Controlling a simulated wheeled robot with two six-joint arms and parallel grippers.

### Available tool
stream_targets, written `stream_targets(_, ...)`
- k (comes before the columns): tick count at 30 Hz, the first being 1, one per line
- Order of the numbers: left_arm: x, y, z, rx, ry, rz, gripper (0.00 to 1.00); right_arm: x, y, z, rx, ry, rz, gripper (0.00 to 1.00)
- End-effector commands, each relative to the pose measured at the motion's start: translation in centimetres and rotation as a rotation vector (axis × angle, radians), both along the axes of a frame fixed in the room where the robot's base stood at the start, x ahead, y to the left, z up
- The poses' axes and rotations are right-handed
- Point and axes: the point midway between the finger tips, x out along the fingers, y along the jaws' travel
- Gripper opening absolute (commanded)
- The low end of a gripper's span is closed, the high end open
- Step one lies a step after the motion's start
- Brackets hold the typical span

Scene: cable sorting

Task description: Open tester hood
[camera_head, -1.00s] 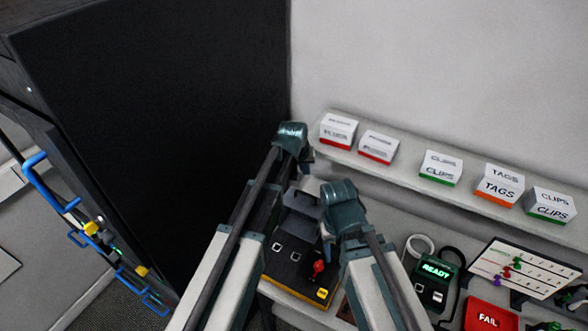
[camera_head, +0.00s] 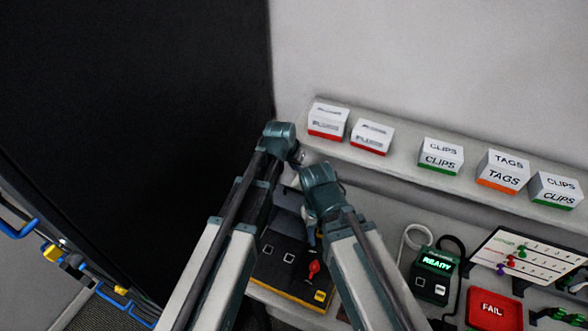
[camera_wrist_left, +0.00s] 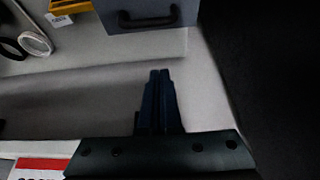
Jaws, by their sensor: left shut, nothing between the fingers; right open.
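The tester (camera_head: 275,268) is a dark unit with a yellow front edge, white-framed squares and a red lever, on the bench between my arms. Its grey hood (camera_head: 289,222) is at the back, partly covered by my arms. In the left wrist view the grey hood (camera_wrist_left: 125,17) shows at the top with a dark handle (camera_wrist_left: 150,21). My left gripper (camera_head: 299,158) is shut and empty behind the hood; its fingertips (camera_wrist_left: 160,73) are apart from the handle. My right gripper (camera_head: 314,236) is open beside the hood; its fingers are mostly hidden.
A shelf (camera_head: 400,165) along the wall holds several labelled boxes. A tall black cabinet (camera_head: 150,130) stands close on the left. Right of the tester are a device reading READY (camera_head: 433,275), a red FAIL tray (camera_head: 495,310) and a white board (camera_head: 525,258).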

Motion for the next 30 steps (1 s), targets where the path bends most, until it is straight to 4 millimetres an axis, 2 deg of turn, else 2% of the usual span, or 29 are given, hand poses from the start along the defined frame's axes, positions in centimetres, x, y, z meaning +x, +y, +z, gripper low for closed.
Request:
stream_targets(1,0.4,-0.2,-1.4,0.0,0.0,0.0,0.0,0.0,0.0,-1.4,0.0,0.0,-0.001,0.5)
stream_targets(14,3.0,-1.2,-7.4,0.0,0.0,0.0,0.0,0.1,0.0,-7.4,0.001,-0.003,-0.004,0.5)
stream_targets(16,1.1,-0.5,-6.8,0.0,0.0,0.001,0.0,0.1,0.0,-6.8,0.0,-0.003,-0.003,0.5)
stream_targets(20,-0.5,0.2,-6.9,0.0,0.0,0.001,0.0,0.1,0.0,-6.9,0.0,-0.003,-0.003,0.5)
stream_targets(30,-0.9,0.4,-6.9,0.0,0.0,0.0,0.0,0.1,0.0,-6.9,0.0,-0.003,-0.003,0.5)
